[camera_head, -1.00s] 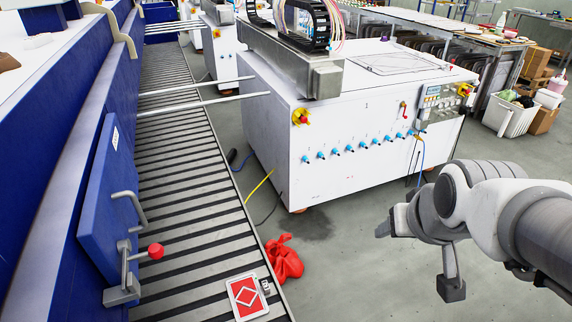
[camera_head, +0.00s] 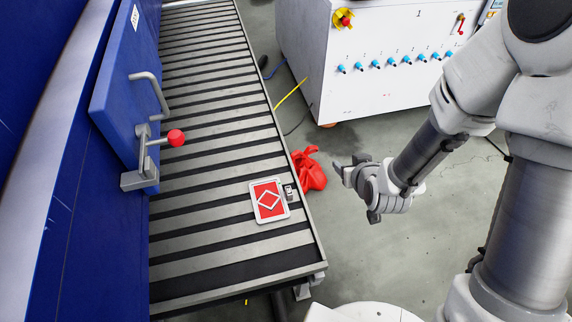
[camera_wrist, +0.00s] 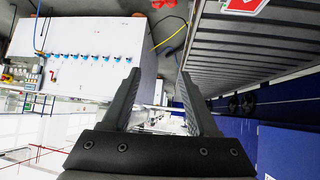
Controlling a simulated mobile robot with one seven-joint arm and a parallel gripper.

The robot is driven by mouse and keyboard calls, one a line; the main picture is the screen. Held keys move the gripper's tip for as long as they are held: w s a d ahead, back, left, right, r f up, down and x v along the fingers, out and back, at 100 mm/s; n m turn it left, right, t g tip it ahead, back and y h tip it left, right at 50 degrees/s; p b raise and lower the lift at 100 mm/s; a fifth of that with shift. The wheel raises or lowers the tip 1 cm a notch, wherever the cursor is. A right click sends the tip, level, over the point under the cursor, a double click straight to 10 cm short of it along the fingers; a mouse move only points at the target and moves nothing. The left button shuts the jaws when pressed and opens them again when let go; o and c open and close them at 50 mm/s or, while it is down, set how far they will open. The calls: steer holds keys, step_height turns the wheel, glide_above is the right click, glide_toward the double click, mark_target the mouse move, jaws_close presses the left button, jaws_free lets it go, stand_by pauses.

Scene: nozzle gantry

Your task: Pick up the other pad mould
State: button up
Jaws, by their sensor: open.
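A pad mould (camera_head: 269,201), a flat light-framed plate with a red face and a white diamond outline, lies flat near the front right edge of the slatted conveyor (camera_head: 215,130). A small metal block (camera_head: 289,192) sits at its right side. In the wrist view part of the red plate (camera_wrist: 246,4) shows at the top edge, cut off by the frame. My gripper (camera_head: 345,170) is to the right of the conveyor, apart from the mould. In the wrist view my gripper (camera_wrist: 160,85) has its two fingers spread with nothing between them.
A blue machine wall (camera_head: 60,150) with an open blue door and red-knobbed latch (camera_head: 175,138) borders the conveyor's left side. A white cabinet (camera_head: 370,50) stands behind.

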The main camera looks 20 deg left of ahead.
steer(key=s+a+f+n+y+b, duration=0.15)
steer(key=s+a+f, duration=0.3)
steer(key=f, duration=0.55)
steer(key=y+b, duration=0.2)
glide_toward(290, 194)
steer(key=shift+t+h, duration=0.25)
steer(key=shift+t, duration=0.15)
steer(key=x, duration=0.1)
steer(key=b+x, duration=0.1)
steer(key=x, duration=0.1)
steer(key=b+x, duration=0.1)
steer(key=x, duration=0.1)
steer(key=shift+s+a, duration=0.3)
steer(key=b+x, duration=0.1)
steer(key=x, duration=0.3)
steer(key=shift+w+f, duration=0.1)
steer(key=shift+f, duration=0.2)
steer(key=shift+w+a+f, duration=0.15)
steer(key=shift+w+a, duration=0.05)
steer(key=shift+w, duration=0.15)
jaws_close()
